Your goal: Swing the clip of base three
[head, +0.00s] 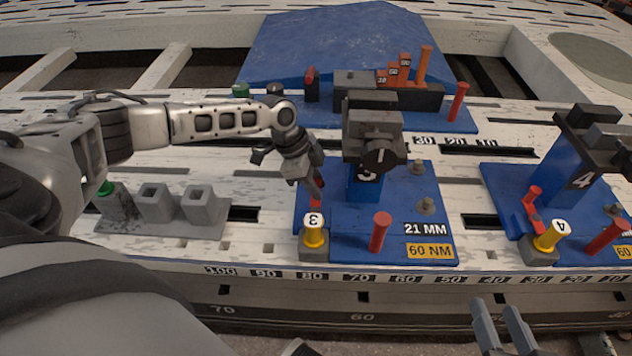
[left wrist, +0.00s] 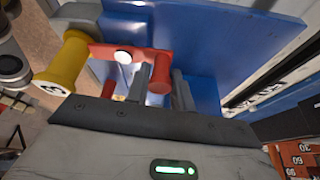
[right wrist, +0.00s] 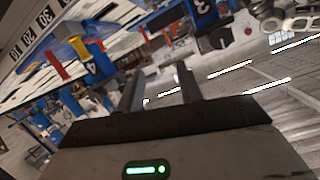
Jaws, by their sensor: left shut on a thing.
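Base three is a blue plate (head: 400,215) with a post marked 3, a yellow cylinder (head: 314,232) labelled 3 on a grey block, and a red peg (head: 380,232). Its red clip (head: 316,198) is mostly hidden by my left gripper (head: 314,182) in the head view. In the left wrist view the clip (left wrist: 103,52) is a red bar beside the yellow cylinder (left wrist: 72,62). The fingers of my left gripper (left wrist: 160,88) are shut on the clip's upright red handle. My right gripper (head: 502,325) is open and empty, low in front of the bench.
Base four (head: 502,185) stands to the right with its own red clip and yellow cylinder. A grey block rack (head: 160,228) is at the left. A dark clamp head (head: 373,130) overhangs base three close to my left gripper. A blue tool board (head: 455,122) lies behind.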

